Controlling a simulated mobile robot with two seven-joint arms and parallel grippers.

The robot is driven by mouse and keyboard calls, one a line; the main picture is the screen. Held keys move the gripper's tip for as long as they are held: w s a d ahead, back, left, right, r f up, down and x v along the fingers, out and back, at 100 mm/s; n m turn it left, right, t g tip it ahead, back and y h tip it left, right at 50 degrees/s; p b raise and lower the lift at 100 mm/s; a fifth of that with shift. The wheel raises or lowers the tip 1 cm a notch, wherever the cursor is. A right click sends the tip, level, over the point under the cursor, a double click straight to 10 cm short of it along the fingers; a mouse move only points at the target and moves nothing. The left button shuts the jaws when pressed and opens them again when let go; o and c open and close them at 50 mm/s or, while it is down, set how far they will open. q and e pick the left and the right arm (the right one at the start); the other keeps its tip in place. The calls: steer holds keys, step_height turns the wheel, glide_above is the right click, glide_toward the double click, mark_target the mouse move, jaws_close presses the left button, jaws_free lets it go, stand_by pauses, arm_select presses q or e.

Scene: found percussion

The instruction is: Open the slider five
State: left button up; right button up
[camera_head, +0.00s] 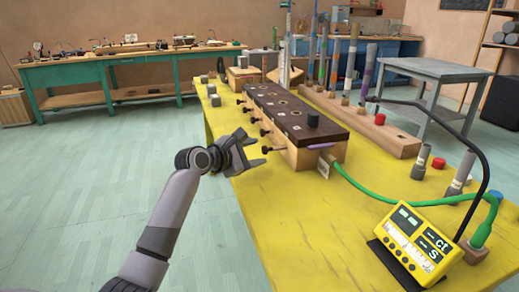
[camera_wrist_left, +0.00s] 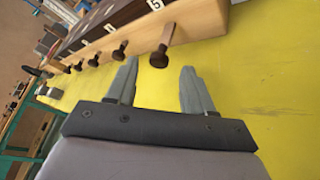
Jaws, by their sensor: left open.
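A long wooden box with a dark top (camera_head: 290,107) stands on the yellow table. Several dark knobs on pale rods stick out of its left side. The slider five knob (camera_head: 266,150) is the nearest one in the head view. In the left wrist view, the slider five knob (camera_wrist_left: 160,57) sits below the label 5, its rod reaching back to the box. My left gripper (camera_head: 254,151) is open and empty, its fingers pointing at this knob. In the left wrist view, the gripper (camera_wrist_left: 158,72) has the knob between its fingertips or just beyond; I cannot tell the depth. My right gripper is not in view.
The yellow table (camera_head: 290,230) is bare in front of the box. A green hose (camera_head: 355,183) runs from the box's near end. A yellow device (camera_head: 417,240) stands at the near right. Upright tubes (camera_head: 350,65) stand behind the box.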

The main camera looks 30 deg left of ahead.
arm_select(q)
steer(key=v, duration=0.3)
steer(key=shift+p, duration=0.3)
steer(key=shift+s+a+r, duration=0.1)
steer(key=shift+s, duration=0.25)
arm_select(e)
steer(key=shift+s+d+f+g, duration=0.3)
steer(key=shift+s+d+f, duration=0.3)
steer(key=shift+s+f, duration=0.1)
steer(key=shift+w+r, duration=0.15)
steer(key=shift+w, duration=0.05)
arm_select(q)
steer(key=shift+s, duration=0.1)
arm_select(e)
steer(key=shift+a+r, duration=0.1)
